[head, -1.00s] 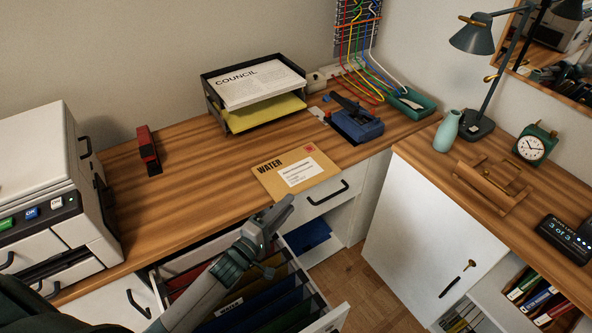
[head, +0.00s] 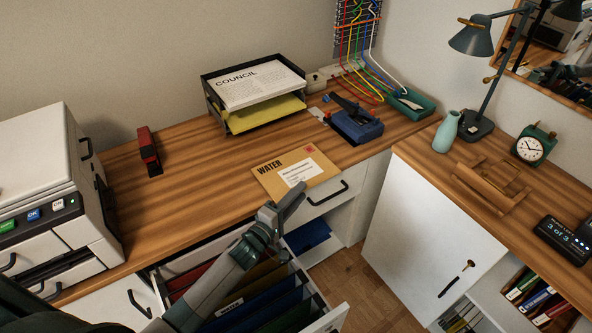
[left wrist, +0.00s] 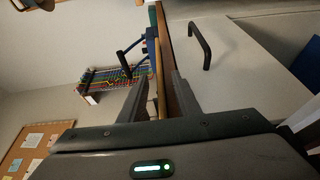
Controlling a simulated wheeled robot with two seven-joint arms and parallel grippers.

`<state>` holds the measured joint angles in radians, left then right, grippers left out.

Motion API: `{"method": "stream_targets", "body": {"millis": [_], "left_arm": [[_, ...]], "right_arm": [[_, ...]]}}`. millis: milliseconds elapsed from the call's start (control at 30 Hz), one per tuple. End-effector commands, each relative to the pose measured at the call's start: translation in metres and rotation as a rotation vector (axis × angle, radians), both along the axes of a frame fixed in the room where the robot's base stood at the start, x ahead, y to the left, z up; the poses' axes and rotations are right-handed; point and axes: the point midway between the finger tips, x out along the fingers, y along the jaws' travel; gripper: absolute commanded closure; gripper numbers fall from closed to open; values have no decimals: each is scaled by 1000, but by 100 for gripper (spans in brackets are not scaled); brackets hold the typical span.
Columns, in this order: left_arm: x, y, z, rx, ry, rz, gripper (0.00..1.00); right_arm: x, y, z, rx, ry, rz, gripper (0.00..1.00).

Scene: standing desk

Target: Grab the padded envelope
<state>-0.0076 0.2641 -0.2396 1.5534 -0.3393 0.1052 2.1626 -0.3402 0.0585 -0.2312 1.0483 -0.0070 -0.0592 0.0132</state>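The padded envelope (head: 272,181) is tan, marked WATER, with a white address label and a red stamp. It lies flat on the wooden desk, at its front edge above the drawers. My left gripper (head: 287,205) is at the envelope's near edge in the head view. In the left wrist view, the fingers of my left gripper (left wrist: 159,100) are apart. The envelope (left wrist: 159,78) shows edge-on as a thin tan strip between them, beside the brown desk edge. I cannot see clear finger contact with it. My right gripper is not in view.
An open file drawer (head: 318,312) with coloured folders lies below my left arm. A paper tray (head: 207,90) and a blue hole punch (head: 357,126) stand behind the envelope. A printer (head: 30,150) is at the left.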

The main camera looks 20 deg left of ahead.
Motion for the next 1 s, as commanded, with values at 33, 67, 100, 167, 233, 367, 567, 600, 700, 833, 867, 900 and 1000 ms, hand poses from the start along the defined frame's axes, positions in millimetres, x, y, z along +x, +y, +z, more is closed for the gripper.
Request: {"method": "stream_targets", "body": {"millis": [33, 67, 100, 167, 233, 367, 567, 600, 700, 833, 867, 900, 1000], "left_arm": [[3, -1, 0, 0, 1, 0, 70], [4, -1, 0, 0, 1, 0, 70], [5, -1, 0, -1, 1, 0, 70], [5, -1, 0, -1, 1, 0, 70], [4, -1, 0, -1, 1, 0, 70], [4, -1, 0, -1, 1, 0, 70], [4, -1, 0, 0, 1, 0, 78], [4, -1, 0, 0, 1, 0, 87], [4, -1, 0, 0, 1, 0, 100], [4, -1, 0, 0, 0, 0, 100], [4, -1, 0, 0, 0, 0, 100], [4, -1, 0, 0, 0, 0, 100], [4, -1, 0, 0, 0, 0, 100]], "right_arm": [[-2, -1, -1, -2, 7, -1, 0], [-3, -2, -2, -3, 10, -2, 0], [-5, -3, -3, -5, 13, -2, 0], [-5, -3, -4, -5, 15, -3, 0], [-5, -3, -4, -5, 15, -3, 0], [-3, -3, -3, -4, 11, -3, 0], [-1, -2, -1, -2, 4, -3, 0], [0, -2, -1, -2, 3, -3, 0], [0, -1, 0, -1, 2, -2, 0], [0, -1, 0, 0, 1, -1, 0], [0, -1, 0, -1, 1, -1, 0], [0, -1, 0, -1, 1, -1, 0], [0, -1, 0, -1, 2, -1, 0]]}}
